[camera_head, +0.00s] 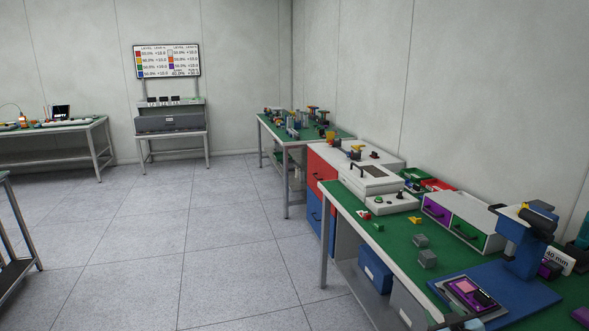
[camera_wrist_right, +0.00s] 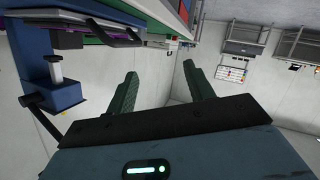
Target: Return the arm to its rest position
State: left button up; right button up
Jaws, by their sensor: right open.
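My right gripper (camera_wrist_right: 161,72) shows in the right wrist view with its two dark green fingers spread apart. Nothing is between the fingers. I cannot clearly make out either gripper in the head view. My left gripper is not in view.
A green-topped workbench (camera_head: 398,237) runs along the right. It bears a blue stand (camera_head: 525,249), a drawer unit (camera_head: 466,211), a white lidded box (camera_head: 369,180) and small grey blocks. The stand also shows in the wrist view (camera_wrist_right: 50,50). Open floor (camera_head: 190,240) lies left.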

jog(key=s+a+f+g+y, duration=0.1)
jog(key=s+a+f, duration=0.2)
jog(key=s+f, duration=0.2)
jog(key=s+a+f+g, duration=0.1)
jog(key=s+a+f, duration=0.2)
jog(key=s+f, duration=0.25)
jog(key=s+a+f+g, duration=0.1)
jog(key=s+a+f, duration=0.1)
jog(key=s, duration=0.9)
jog(key=s+a+f+g+y, duration=0.1)
jog(key=s+a+f, duration=0.2)
jog(key=s, duration=0.8)
jog(key=s+a+f+m+g+y, duration=0.1)
jog(key=s+a+f+g, duration=0.1)
jog(key=s+a, duration=0.4)
jog(key=s, duration=0.5)
jog(key=shift+f, duration=0.2)
jog(key=shift+s+a, duration=0.1)
jog(key=shift+s, duration=0.05)
